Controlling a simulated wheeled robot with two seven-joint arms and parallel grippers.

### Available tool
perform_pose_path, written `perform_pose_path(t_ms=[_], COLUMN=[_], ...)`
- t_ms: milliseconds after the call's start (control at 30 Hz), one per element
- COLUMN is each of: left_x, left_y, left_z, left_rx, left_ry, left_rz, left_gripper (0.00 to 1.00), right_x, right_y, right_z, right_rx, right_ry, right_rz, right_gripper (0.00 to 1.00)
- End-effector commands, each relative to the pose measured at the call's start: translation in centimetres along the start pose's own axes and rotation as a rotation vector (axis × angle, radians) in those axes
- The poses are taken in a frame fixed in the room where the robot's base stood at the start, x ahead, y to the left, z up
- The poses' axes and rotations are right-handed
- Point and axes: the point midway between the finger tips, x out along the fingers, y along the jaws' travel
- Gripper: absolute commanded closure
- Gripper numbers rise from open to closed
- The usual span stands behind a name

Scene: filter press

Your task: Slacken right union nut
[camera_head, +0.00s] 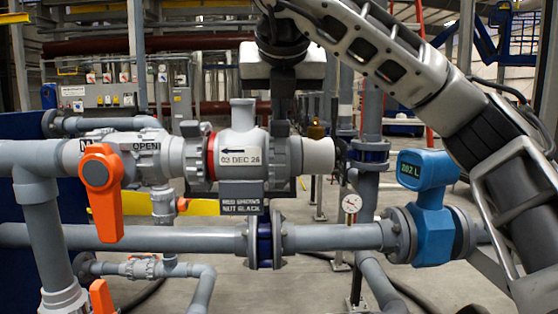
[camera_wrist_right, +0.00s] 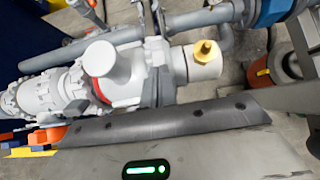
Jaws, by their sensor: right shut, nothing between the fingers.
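A grey union check-valve body (camera_head: 238,150) with a short upright stub and a "03 DEC 26" label sits in the upper pipe line. The ribbed grey right union nut (camera_head: 281,156) is at its right end; its upper part is partly hidden by my right gripper. It also shows in the wrist view (camera_wrist_right: 157,60). A red ring (camera_head: 211,156) marks the valve body's left end. My right gripper (camera_head: 281,125) is shut and empty, pointing down at the nut's top. I cannot tell whether it touches the nut. My left gripper is out of view.
An orange-handled valve (camera_head: 101,175) marked OPEN stands left of the union. A white sleeve (camera_head: 318,156) with a brass fitting (camera_wrist_right: 205,50) lies to its right. A lower pipe (camera_head: 335,237) carries a blue meter (camera_head: 432,205).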

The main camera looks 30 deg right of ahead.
Motion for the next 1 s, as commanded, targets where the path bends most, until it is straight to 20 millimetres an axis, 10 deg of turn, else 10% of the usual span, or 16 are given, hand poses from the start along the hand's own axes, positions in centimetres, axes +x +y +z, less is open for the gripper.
perform_pose_path(t_ms=[1000], left_x=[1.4], left_y=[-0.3], left_z=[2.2], left_rx=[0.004], left_ry=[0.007], left_rz=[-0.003], left_gripper=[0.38], right_x=[0.7], right_y=[-0.1], right_z=[-3.0], right_rx=[-0.004], right_ry=[0.003], right_rz=[0.001], right_gripper=[1.0])
